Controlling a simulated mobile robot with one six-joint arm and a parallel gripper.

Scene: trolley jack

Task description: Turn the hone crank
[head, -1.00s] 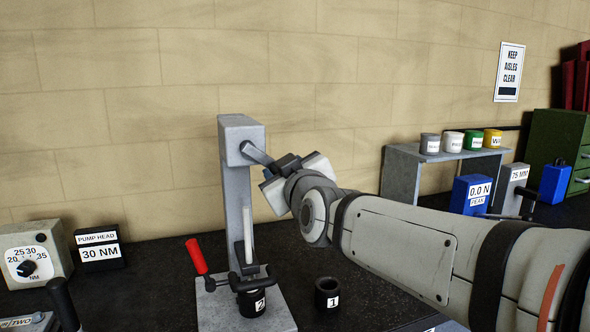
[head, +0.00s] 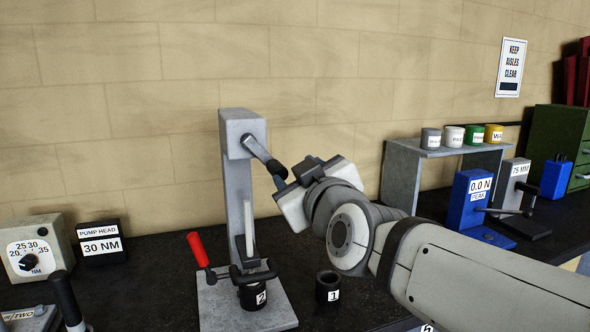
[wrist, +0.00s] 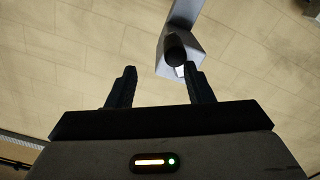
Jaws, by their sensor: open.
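The hone stand is a grey column (head: 238,185) on a light base plate, left of centre in the head view. Its crank (head: 264,156) leaves the column's top block and slopes down to the right, ending in a dark grip. The wrist view shows the grip (wrist: 175,50) nearly end-on, just beyond and between the fingertips, nearer the right finger. My gripper (head: 279,184) is open and empty just below and right of the grip. Contact with the grip cannot be told. A black cylinder marked 2 (head: 254,296) sits in the stand under the column.
A black cylinder marked 1 (head: 328,287) stands on the bench right of the stand. A red-handled lever (head: 198,250) rises at the base's left. A grey shelf with several small pots (head: 452,137) and blue gauges (head: 474,205) stand at the right.

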